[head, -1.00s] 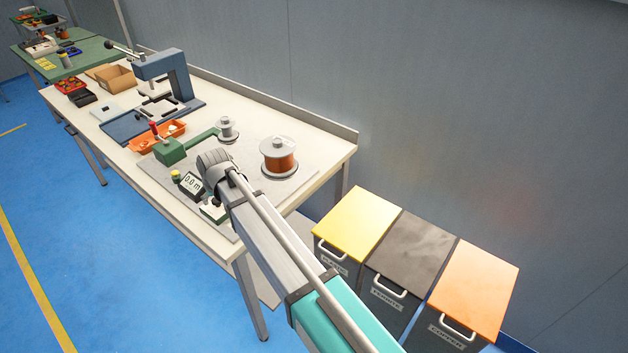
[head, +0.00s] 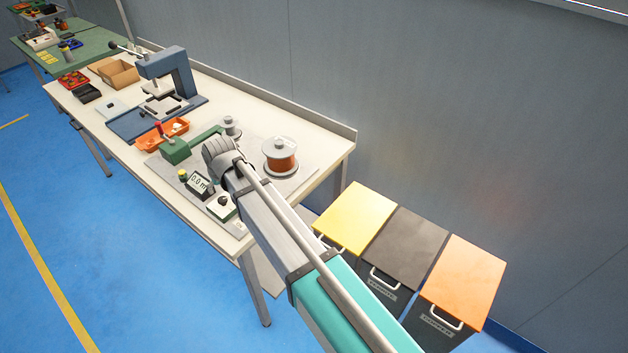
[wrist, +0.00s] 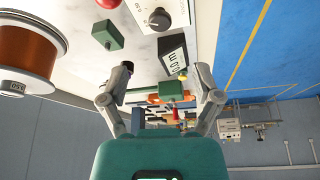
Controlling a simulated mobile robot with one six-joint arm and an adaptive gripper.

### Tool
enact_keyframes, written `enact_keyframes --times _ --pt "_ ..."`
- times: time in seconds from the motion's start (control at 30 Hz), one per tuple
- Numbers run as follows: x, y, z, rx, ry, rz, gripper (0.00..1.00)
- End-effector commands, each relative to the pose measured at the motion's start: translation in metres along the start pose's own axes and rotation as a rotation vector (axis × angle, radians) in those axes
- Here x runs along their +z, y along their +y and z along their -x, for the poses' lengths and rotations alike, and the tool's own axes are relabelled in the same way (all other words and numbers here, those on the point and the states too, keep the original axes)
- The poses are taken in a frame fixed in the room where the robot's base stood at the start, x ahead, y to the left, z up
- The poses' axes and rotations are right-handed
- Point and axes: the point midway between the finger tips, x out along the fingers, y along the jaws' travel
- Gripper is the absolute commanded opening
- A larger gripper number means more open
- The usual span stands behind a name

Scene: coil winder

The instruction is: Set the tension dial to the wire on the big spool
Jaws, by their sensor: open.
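The tension dial is a dark round knob (wrist: 158,18) on a white plate with printed markings, at the top of the wrist view. In the head view a black knob on a white-topped box (head: 222,204) sits at the bench's front edge, beside my arm. The big spool (wrist: 32,42), wound with copper-coloured wire, is at the left of the wrist view; the head view (head: 281,158) shows it upright. Its flange label is too small to read surely. My gripper (wrist: 163,84) is open and empty, its fingers apart from the knob. My arm hides the fingers in the head view.
A 0.0 m counter (head: 199,184) stands beside the dial box. A green block (wrist: 108,35) is near the knob. A green winder (head: 176,150), small spool (head: 230,126) and orange tray (head: 162,134) lie beyond. Lidded bins (head: 401,237) stand right of the bench.

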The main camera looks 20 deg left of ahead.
Motion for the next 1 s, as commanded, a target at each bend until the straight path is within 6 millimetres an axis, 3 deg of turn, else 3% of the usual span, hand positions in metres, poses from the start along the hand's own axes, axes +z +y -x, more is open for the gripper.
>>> enact_keyframes --times 0.37,1.0 --pt "-0.001 0.000 0.039 0.000 0.000 0.000 0.82" --pt "0.048 0.079 0.038 0.040 -0.048 -0.111 0.82"
